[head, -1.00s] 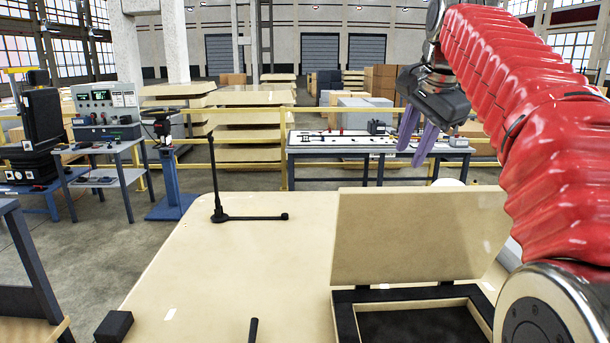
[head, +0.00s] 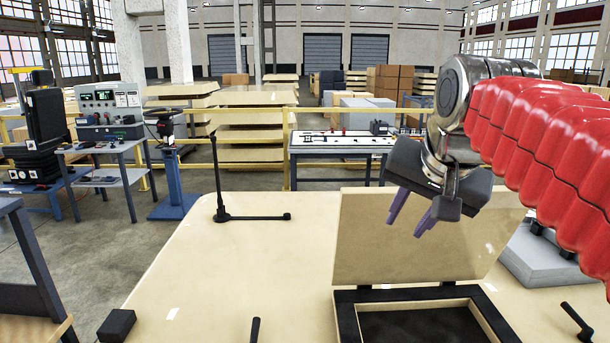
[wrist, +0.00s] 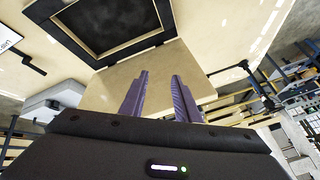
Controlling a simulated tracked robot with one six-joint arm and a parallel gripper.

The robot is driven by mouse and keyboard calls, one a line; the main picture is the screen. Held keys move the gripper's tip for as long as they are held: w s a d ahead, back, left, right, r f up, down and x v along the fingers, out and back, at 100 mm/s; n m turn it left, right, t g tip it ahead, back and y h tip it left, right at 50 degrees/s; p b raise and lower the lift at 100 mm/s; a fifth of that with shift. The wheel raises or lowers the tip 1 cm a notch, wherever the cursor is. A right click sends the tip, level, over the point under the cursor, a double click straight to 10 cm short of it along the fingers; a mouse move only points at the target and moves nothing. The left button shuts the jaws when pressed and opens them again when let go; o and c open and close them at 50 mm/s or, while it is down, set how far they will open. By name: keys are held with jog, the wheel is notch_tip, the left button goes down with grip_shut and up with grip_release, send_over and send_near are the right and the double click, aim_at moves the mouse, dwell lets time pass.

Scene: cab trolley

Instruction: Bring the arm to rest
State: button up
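My gripper (head: 411,212) hangs at the end of my red-sleeved arm, in front of and above the raised lid (head: 400,245) in the head view. Its two purple fingers are apart with nothing between them. In the wrist view the gripper (wrist: 160,98) also shows open and empty, with the lid (wrist: 112,85) behind the fingers. My arm reaches in from the right edge of the head view.
A beige table (head: 230,275) carries a dark-framed open box (head: 345,312), a black L-shaped stand (head: 219,190) and a black block (head: 116,325). A grey box (head: 548,262) is at the right. A white-topped workbench (head: 340,140) stands behind. The table's left part is mostly clear.

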jog(key=s+f+n, duration=0.2)
jog(key=s+f, duration=0.6)
jog(key=f, duration=0.3)
jog(key=s+f+n+g, duration=0.1)
jog(key=s+f+n, duration=0.2)
jog(key=s+f, duration=0.4)
notch_tip(320, 180, down, 5)
jog(key=shift+s+a+r+n, duration=0.1)
jog(key=shift+s+a+n, duration=0.2)
jog(key=shift+s+a, duration=0.1)
jog(key=shift+d, duration=0.1)
